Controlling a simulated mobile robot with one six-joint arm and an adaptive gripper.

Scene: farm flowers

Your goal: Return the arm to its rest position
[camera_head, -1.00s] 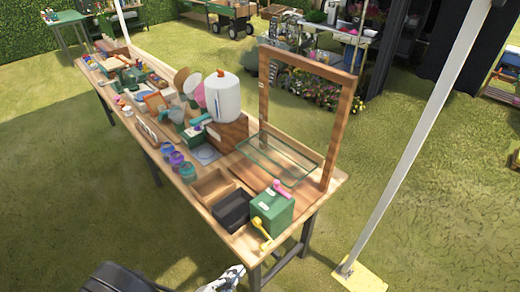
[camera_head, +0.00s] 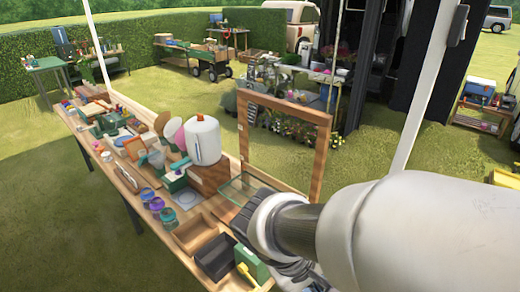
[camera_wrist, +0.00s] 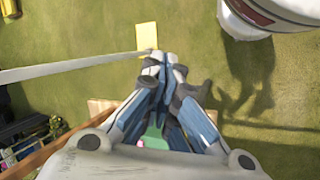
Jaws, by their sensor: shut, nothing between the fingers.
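My gripper (camera_wrist: 164,62) shows in the wrist view with its blue and grey fingers together and nothing between them. It hangs above the grass near the table's end, with a bit of green and pink behind the fingers. In the head view, my white arm crosses the right side, and its dark end covers the table's near right corner. The fingertips cannot be made out there.
A long wooden table (camera_head: 128,190) carries a white jug (camera_head: 203,140), a wooden frame (camera_head: 318,152), a black tray (camera_head: 214,258), and a green box (camera_head: 254,262) partly hidden by my arm. A white pole's yellow foot (camera_wrist: 146,36) stands on open grass.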

